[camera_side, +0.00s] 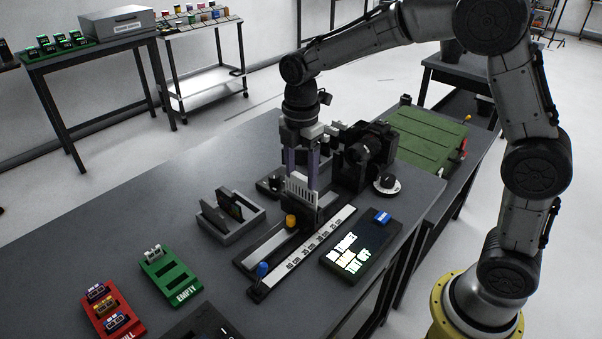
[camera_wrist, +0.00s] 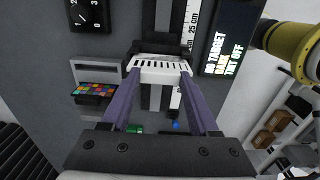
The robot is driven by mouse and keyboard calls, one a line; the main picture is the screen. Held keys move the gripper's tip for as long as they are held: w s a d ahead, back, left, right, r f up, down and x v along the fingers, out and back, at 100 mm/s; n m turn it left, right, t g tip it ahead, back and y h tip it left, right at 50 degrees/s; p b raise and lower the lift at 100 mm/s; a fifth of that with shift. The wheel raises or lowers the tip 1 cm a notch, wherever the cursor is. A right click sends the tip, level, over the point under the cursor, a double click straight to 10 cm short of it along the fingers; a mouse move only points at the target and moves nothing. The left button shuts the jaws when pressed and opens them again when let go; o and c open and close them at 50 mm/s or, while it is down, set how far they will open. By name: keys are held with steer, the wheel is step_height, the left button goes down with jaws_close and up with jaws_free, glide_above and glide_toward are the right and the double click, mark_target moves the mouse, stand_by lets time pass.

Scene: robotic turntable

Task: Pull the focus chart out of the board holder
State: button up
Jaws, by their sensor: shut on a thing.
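The focus chart (camera_side: 299,188) is a small white board with dark bars, upright over the rail. Its top edge (camera_wrist: 160,66) shows between my fingers in the wrist view. My gripper (camera_side: 303,176) points straight down from above, its two purple fingers shut on the chart's sides; they also show in the wrist view (camera_wrist: 160,76). The black board holder (camera_side: 308,210) stands on the rail just below the chart. The chart's lower edge meets the holder in the side view; how deep it sits is hidden.
A camera (camera_side: 368,150) stands close behind at right. A grey tray (camera_side: 239,226) with dark boards is at left. A lit display (camera_side: 352,254) lies at right.

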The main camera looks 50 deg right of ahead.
steer(key=shift+r, duration=2.35)
